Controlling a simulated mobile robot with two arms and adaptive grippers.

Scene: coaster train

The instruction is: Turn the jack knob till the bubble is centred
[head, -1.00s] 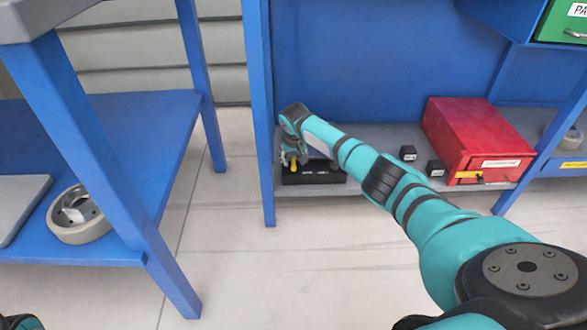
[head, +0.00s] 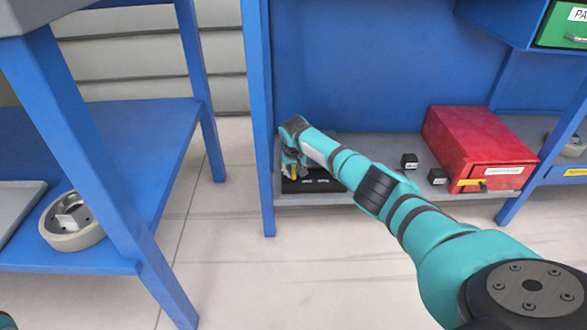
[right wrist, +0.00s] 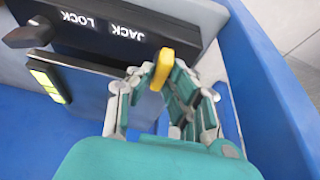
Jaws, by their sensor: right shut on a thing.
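The black jack unit (head: 322,184) sits at the left end of the low grey shelf. In the right wrist view its black face (right wrist: 185,27) carries the words JACK and LOCK. My right gripper (head: 291,172) is shut on the yellow jack knob (right wrist: 162,68), with its fingers around the knob's sides. A black lock lever (right wrist: 30,35) is beside the LOCK label. A yellow-green level vial (right wrist: 48,80) lies on a flat plate next to the unit. I cannot make out where the bubble is. My left gripper is not in view.
A blue shelf post (head: 258,120) stands close left of my right gripper. A red box (head: 478,140) and two small black cubes (head: 409,160) (head: 437,176) are on the shelf to the right. A blue bench (head: 110,235) with a round grey part (head: 73,232) stands left.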

